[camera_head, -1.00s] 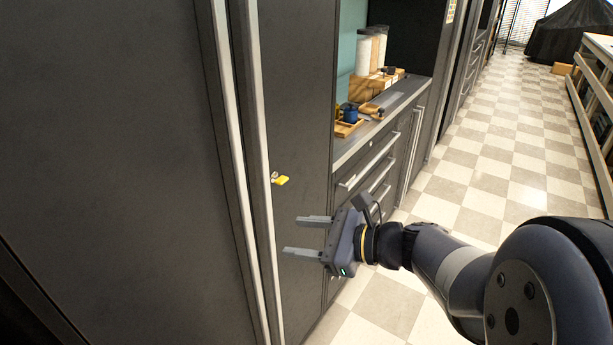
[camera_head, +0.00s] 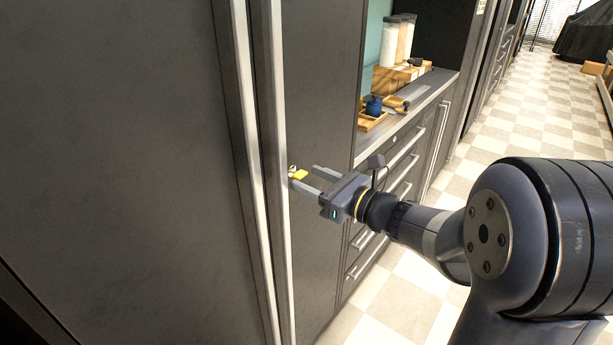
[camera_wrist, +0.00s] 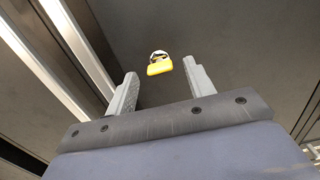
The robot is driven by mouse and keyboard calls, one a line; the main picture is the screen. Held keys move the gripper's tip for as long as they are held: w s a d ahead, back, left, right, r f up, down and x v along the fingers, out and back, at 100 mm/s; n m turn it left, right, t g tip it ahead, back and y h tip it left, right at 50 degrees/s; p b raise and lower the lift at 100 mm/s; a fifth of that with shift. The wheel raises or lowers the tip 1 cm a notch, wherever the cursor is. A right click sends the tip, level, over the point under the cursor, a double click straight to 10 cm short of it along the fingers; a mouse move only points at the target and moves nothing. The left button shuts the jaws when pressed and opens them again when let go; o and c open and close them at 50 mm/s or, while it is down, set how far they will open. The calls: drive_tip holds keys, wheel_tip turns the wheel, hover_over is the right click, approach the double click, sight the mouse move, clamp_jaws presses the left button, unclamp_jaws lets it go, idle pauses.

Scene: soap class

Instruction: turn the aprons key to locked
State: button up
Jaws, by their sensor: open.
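A small yellow key (camera_head: 299,174) sits in a silver lock (camera_head: 292,169) on the dark cabinet door (camera_head: 318,240), close to the door's long pale handle. In the wrist view the yellow key (camera_wrist: 159,68) shows ahead of the fingertips, with the silver lock ring (camera_wrist: 159,55) just beyond it. My gripper (camera_head: 303,177) is open and empty, its two grey fingers pointing at the door. In the wrist view my gripper (camera_wrist: 159,68) has the key between the lines of its fingers, slightly beyond the tips. I cannot tell whether a finger touches the key.
Long vertical handles (camera_head: 273,150) run beside the lock. A counter (camera_head: 425,95) with jars (camera_head: 396,42), a wooden tray (camera_head: 368,122) and drawers (camera_head: 388,175) lies to the right. The checkered floor (camera_head: 490,130) is clear along the aisle.

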drive_tip(key=shift+x, duration=0.95)
clamp_jaws()
